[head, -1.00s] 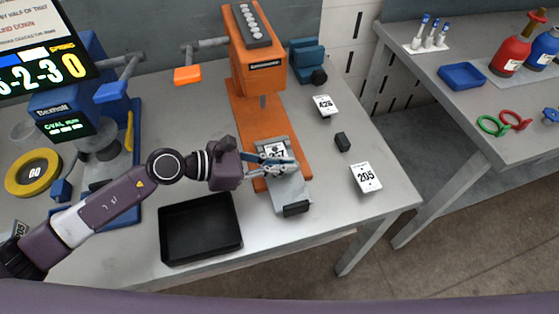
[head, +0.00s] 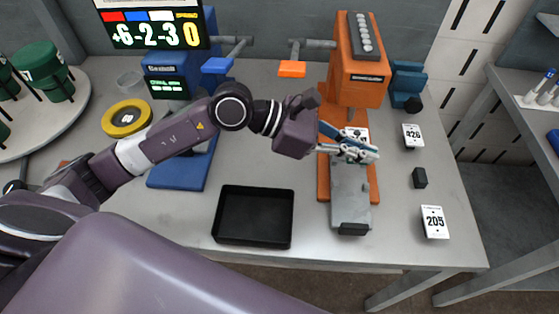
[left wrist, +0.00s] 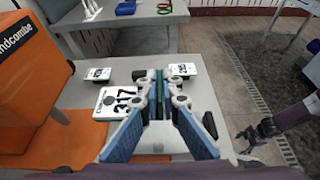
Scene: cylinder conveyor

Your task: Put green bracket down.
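My left gripper (head: 370,153) is over the grey plate (head: 350,195) at the foot of the orange press (head: 358,65). In the left wrist view its blue fingers (left wrist: 162,78) are closed on a thin dark green piece (left wrist: 160,98), seen edge-on, which looks like the green bracket. In the head view the fingers hide most of it, and I cannot tell whether it touches the plate. A number card (left wrist: 118,100) lies beside the fingers. My right gripper (left wrist: 240,143) shows small at the lower right of the left wrist view, its fingers apart and empty.
An empty black tray (head: 254,216) stands left of the plate. Cards (head: 434,222) and a small black block (head: 419,178) lie to the right. A blue machine (head: 180,168) and a yellow ring (head: 127,118) stand on the left.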

